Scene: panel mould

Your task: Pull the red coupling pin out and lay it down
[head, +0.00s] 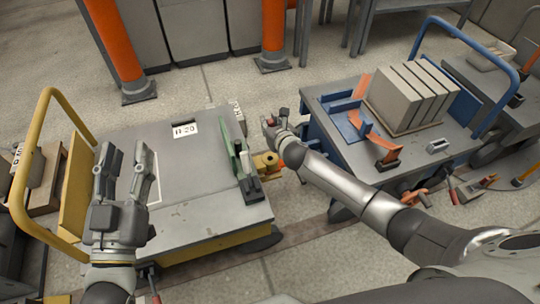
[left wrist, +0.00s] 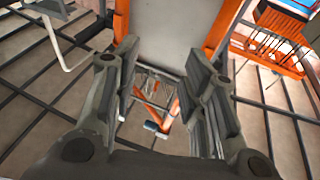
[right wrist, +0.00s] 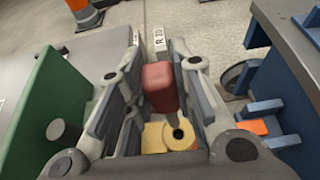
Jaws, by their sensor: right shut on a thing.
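The red coupling pin (right wrist: 160,86) is between the fingers of my right gripper (right wrist: 158,75) in the right wrist view. My left gripper (head: 124,168) is open and empty over the left part of the grey cart. In the left wrist view nothing is between its fingers.
The grey-topped cart (head: 200,185) has a largely clear top, with a green bracket (head: 243,160) at its right edge. The blue cart (head: 355,165) at right carries grey panels (head: 408,95) and orange parts. Orange posts (head: 115,40) stand behind.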

